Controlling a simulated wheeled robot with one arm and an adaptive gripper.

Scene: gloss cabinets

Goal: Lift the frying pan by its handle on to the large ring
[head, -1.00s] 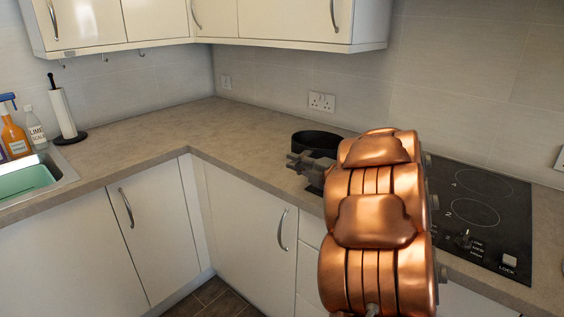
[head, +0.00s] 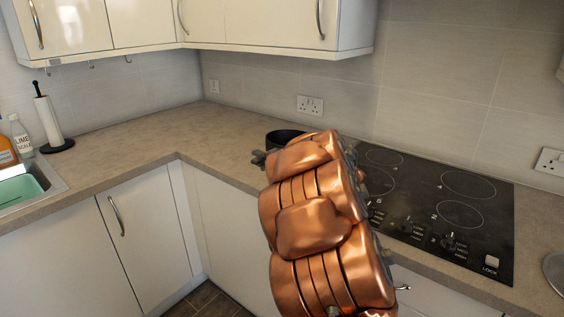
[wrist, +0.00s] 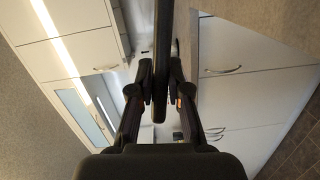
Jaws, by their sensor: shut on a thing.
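The black frying pan (head: 284,137) is at the back of the counter in the head view, mostly hidden behind my copper arm. I cannot tell whether it touches the counter. My gripper shows as a dark piece (head: 260,158) left of the arm. In the wrist view my gripper (wrist: 161,82) has its two fingers closed on both sides of the long dark pan handle (wrist: 161,105). The black hob (head: 425,235) is right of the pan, with several ring outlines. One of the larger-looking rings (head: 468,184) is at its back right, bare.
Beige counter (head: 150,140) is clear left of the pan. A paper towel stand (head: 47,120), bottles and a sink (head: 50,178) are far left. A round metal thing (head: 555,270) is at the right edge. Wall cabinets (head: 260,25) hang above.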

